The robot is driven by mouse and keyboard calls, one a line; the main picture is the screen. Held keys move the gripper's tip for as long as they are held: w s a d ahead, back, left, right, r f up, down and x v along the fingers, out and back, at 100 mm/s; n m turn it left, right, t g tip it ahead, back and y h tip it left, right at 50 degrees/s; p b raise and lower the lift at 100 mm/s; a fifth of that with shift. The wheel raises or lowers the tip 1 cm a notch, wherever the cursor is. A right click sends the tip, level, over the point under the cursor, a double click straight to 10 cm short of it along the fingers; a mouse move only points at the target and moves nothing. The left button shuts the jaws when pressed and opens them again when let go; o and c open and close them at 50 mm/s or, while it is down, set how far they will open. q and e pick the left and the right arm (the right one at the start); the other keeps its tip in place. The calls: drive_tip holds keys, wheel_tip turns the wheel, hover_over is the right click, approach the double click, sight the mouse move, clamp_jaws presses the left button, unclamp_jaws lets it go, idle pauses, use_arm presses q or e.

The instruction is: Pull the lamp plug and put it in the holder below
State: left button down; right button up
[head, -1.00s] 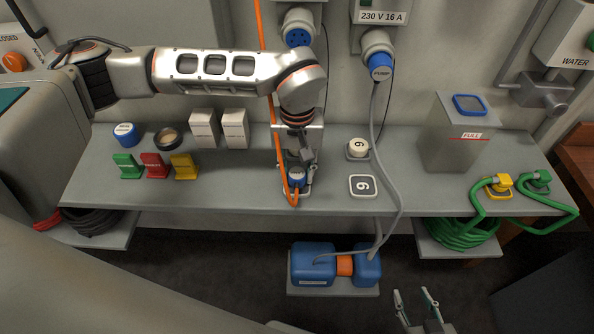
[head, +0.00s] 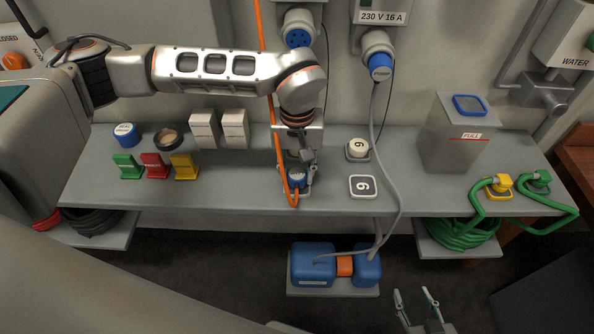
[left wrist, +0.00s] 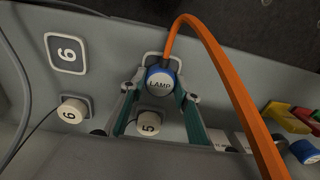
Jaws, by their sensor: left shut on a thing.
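The blue lamp plug (head: 297,179), with an orange cable (head: 283,165), is at the front of the shelf (head: 230,185). In the left wrist view the plug (left wrist: 160,82) reads LAMP and sits over a white-outlined square holder (left wrist: 149,58), which it mostly covers. I cannot tell whether it is fully seated. My left gripper (head: 298,188) points down and is shut on the plug; its fingers flank it in the left wrist view. The left wall socket (head: 298,38) is empty. My right gripper (head: 416,292) is open and empty, low in front of the shelf.
The pump plug (head: 380,68) is in the right wall socket, its grey cable hanging to a blue pump (head: 313,265). A white cap (head: 358,148) and a holder marked 6 (head: 363,187) lie right of my left gripper. A cap marked 5 (left wrist: 150,123) is behind the lamp plug.

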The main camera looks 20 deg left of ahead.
sight(297, 173)
use_arm(q)
drive_tip(key=shift+f+b, duration=0.3)
drive_tip(key=shift+f, duration=0.1)
idle(0.5)
drive_tip(key=c, duration=1.4)
unclamp_jaws()
drive_tip(key=shift+c, duration=0.2)
drive_tip(key=shift+r, duration=0.1)
wheel_tip(297, 173, up, 12)
